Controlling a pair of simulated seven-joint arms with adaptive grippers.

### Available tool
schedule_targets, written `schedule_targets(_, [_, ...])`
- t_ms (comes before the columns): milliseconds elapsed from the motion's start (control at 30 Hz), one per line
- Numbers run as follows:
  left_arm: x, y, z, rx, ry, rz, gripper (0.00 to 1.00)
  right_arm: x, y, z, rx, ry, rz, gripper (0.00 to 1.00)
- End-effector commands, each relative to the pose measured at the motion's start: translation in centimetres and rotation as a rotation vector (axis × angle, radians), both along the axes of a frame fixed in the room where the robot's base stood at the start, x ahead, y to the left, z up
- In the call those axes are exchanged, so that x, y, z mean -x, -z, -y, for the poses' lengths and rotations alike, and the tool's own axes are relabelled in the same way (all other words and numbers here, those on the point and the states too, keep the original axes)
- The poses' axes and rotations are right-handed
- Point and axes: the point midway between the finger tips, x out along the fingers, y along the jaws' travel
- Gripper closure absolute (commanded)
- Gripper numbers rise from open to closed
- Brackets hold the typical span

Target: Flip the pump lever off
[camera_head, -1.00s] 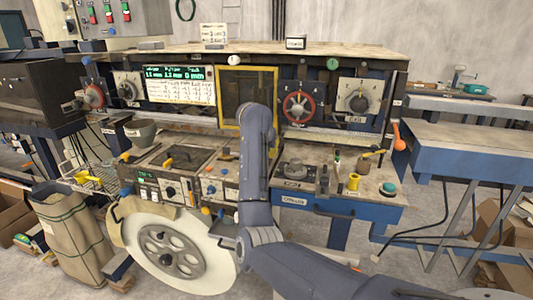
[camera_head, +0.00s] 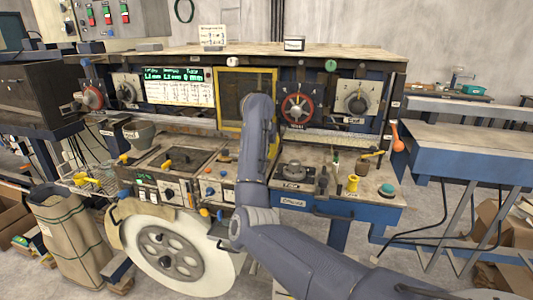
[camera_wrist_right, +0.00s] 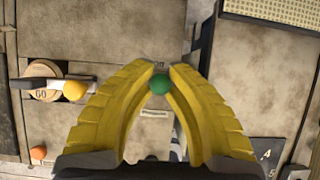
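In the right wrist view, a round green knob (camera_wrist_right: 160,86) sits between the yellow fingertips of my right gripper (camera_wrist_right: 161,74). The fingers are close together and appear to touch it on both sides; the stem under it is hidden. A small label (camera_wrist_right: 153,113) lies just below it, too small to read, so I cannot confirm which lever is the pump's. A yellow ball-ended lever (camera_wrist_right: 74,91) lies apart to the left. My left gripper is not in view.
The bench panel has a lit green display (camera_head: 175,73), a red dial wheel (camera_head: 297,108) and a yellow frame (camera_head: 273,140). A large white reel (camera_head: 215,262) stands below. A yellow spool (camera_head: 352,184) and teal button (camera_head: 388,189) sit at right.

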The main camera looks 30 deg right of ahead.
Motion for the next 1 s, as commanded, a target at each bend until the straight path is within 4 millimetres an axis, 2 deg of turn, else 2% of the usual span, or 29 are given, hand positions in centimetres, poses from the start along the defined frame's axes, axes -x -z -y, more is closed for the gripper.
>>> schedule_targets(33, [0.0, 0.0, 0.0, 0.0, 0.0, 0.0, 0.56, 0.0, 0.0, 0.0, 0.0, 0.0, 0.0, 0.84])
schedule_targets(267, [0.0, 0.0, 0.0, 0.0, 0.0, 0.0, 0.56, 0.0, 0.0, 0.0, 0.0, 0.0, 0.0, 0.57])
schedule_targets(533, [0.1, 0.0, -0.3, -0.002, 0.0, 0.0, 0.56, 0.0, 0.0, 0.0, 0.0, 0.001, 0.0, 0.57])
schedule_targets(667, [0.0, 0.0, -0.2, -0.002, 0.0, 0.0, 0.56, 0.2, -0.7, -0.3, 0.0, 0.0, 0.001, 0.57])
schedule_targets(1000, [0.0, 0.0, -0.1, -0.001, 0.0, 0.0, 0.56, 1.9, -5.6, -2.4, -0.001, -0.001, 0.004, 0.57])
